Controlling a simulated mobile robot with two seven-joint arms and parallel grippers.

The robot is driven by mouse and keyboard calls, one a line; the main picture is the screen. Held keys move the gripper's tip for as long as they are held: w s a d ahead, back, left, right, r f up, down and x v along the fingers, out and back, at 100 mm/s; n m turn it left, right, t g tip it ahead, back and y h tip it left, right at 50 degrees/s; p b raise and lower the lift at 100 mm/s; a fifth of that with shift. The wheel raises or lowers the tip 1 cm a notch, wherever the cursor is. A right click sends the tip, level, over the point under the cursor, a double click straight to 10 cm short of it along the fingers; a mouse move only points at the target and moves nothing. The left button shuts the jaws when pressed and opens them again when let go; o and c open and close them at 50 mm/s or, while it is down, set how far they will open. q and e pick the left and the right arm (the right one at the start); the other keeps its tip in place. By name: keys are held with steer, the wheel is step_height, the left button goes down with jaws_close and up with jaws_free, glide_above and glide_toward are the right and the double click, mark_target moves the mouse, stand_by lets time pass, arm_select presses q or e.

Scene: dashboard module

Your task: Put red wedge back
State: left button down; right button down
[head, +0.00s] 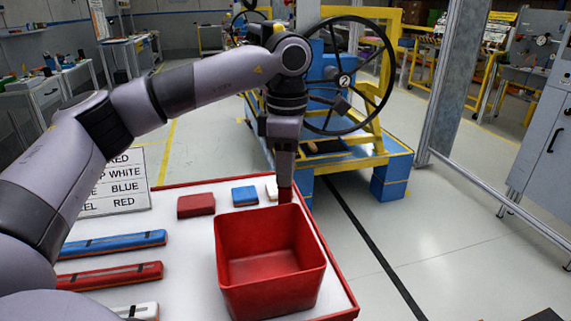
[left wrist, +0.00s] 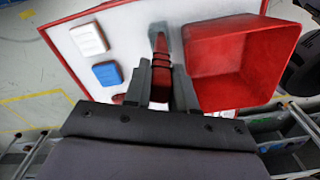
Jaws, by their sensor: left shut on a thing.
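My left gripper (head: 285,180) points down just behind the far rim of the red bin (head: 268,296). It is shut on the red wedge (head: 285,195), of which only a small part shows below the fingers. In the left wrist view, the red wedge (left wrist: 160,50) stands narrow and partly dark between the fingers of my left gripper (left wrist: 161,78), over the white table top. The red bin (left wrist: 240,100) is to its right there, apart from it. Whether the wedge touches the table I cannot tell. My right gripper is not in view.
A red block (head: 196,205), a blue block (head: 245,196) and a white block (head: 272,190) line the table's far side. Long blue (head: 115,244), red (head: 115,277) and white (head: 138,311) bars lie at left. A label sign (head: 117,182) stands behind. The bin looks empty.

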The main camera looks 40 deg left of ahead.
arm_select(q)
steer(key=shift+f, duration=0.3)
steer(key=c, duration=0.9)
jaws_free()
steer(key=shift+r, duration=0.15)
step_height(320, 180, up, 13)
steer(key=shift+w+d+r+p, duration=0.1)
steer(key=shift+p, duration=1.1)
